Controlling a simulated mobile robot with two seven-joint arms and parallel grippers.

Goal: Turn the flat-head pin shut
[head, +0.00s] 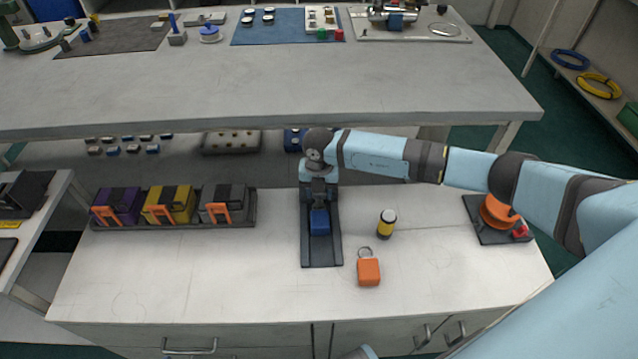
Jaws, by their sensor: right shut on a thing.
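My right gripper (319,203) points down over the far part of this fixture, just behind the blue block. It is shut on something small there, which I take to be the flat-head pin. The pin itself is hidden by the gripper and wrist, so its angle cannot be seen. My left gripper is not in view.
A tray of purple, yellow and grey boxes (172,227) is left. An orange reel (498,211) is right. The bench's front left is clear.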

